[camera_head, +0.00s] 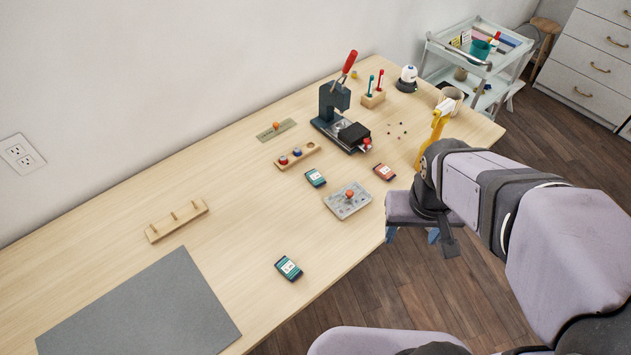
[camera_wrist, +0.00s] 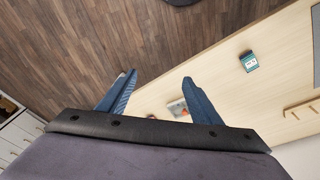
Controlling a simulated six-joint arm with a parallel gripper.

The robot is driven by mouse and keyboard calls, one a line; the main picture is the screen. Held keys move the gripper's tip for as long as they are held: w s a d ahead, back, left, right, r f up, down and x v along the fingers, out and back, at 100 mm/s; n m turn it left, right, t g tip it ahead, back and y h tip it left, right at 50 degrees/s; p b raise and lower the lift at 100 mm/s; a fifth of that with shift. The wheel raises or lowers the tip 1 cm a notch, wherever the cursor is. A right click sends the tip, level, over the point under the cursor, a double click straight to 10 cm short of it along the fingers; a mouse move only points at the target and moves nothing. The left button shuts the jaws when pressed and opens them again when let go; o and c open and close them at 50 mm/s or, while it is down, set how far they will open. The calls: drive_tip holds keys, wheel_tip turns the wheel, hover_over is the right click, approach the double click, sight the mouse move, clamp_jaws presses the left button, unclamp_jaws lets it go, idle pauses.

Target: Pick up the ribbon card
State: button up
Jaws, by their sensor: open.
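Several small dark-edged cards lie flat on the table; I cannot tell which is the ribbon card. One teal card (camera_head: 289,268) lies alone near the front edge and also shows in the wrist view (camera_wrist: 249,61). Another teal card (camera_head: 315,178) lies farther back, left of a red card (camera_head: 384,172). My gripper (camera_head: 412,235) hangs beyond the table's front edge, to the right of all the cards. In the wrist view its blue fingers (camera_wrist: 159,77) are spread apart with nothing held between them.
A grey metal plate with an orange knob (camera_head: 348,203) lies near the front edge. A hand press (camera_head: 334,100), a yellow tool (camera_head: 433,135) and a wooden peg rack (camera_head: 176,221) stand on the table. A grey mat (camera_head: 140,310) lies at left. Bare wood surrounds the front card.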

sight(316, 176)
drive_tip(key=w+a+f+t+b, duration=0.2)
drive_tip(key=w+t+b, duration=0.2)
drive_tip(key=w, duration=0.6)
drive_tip(key=w+a+r+n+t+y+b, duration=0.3)
drive_tip(key=w+a+n+t+y+b, duration=0.25)
drive_tip(key=w+a, duration=0.85)
drive_tip(key=shift+m, duration=0.55)
drive_tip(key=f, duration=0.6)
drive_tip(key=s+a+f+b, duration=0.1)
drive_tip(key=f, duration=1.1)
drive_tip(key=shift+s+a+f, duration=0.1)
drive_tip(key=shift+s+a, duration=0.2)
drive_tip(key=shift+a, duration=0.1)
drive_tip(key=shift+a+r+p+x, duration=0.15)
drive_tip(key=shift+p+x, duration=0.1)
drive_tip(key=shift+x, duration=1.6)
drive_tip(key=shift+a+r+p+x, duration=0.1)
drive_tip(key=shift+p+x, duration=0.1)
drive_tip(key=shift+x, duration=1.65)
drive_tip(key=c, duration=1.3)
